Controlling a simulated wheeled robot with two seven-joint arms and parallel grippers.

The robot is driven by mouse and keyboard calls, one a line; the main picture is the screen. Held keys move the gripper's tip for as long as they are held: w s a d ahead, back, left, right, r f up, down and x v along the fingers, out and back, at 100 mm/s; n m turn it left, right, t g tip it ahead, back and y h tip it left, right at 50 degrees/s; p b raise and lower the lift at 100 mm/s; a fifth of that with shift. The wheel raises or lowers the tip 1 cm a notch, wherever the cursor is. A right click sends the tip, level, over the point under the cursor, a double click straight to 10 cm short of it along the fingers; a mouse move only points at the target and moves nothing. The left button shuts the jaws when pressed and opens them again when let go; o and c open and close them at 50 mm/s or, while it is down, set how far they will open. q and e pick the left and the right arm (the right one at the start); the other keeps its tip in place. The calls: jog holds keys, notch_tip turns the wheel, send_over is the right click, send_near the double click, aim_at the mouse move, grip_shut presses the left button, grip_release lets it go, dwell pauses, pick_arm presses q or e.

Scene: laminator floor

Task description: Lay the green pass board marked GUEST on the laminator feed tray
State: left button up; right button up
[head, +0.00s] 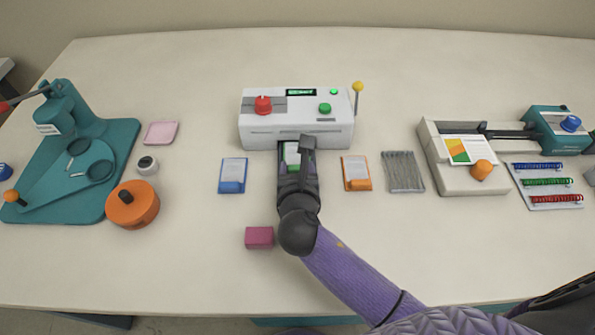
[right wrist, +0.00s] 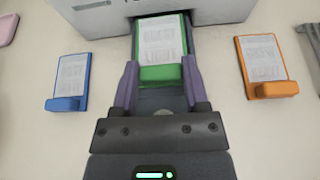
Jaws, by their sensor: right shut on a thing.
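The green pass board (right wrist: 162,42) has a white printed face and a green block at its near end; its lettering is too small to read. My right gripper (right wrist: 160,82) is shut on that green block. In the head view the green board (head: 292,153) shows partly beside my right gripper (head: 295,166), which hides the rest. The board is at the front of the white laminator (head: 297,118), over the dark grey feed tray (right wrist: 158,99). I cannot tell whether the board touches the tray. My left gripper is not in view.
A blue board (head: 232,175) lies left of the laminator front and an orange board (head: 356,173) lies right. A magenta block (head: 259,237) is nearer. A teal punch press (head: 75,150) stands left, a paper trimmer (head: 470,160) right. The front table is mostly clear.

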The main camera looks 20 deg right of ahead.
jog(key=shift+f, duration=0.45)
jog(key=o, duration=1.2)
jog(key=shift+o, duration=0.2)
jog(key=shift+r, duration=0.15)
jog(key=s+r+p, duration=0.1)
jog(key=p, duration=0.1)
jog(key=s+a+r+p, duration=0.1)
jog(key=s+r+p, duration=0.1)
jog(key=shift+s+r, duration=0.25)
jog(key=shift+s, duration=0.05)
jog(key=f+p+v, duration=0.1)
jog(key=p+v, duration=0.3)
jog(key=v, duration=0.3)
jog(key=shift+s+r, duration=0.15)
jog(key=shift+s, duration=0.3)
jog(key=shift+a, duration=0.1)
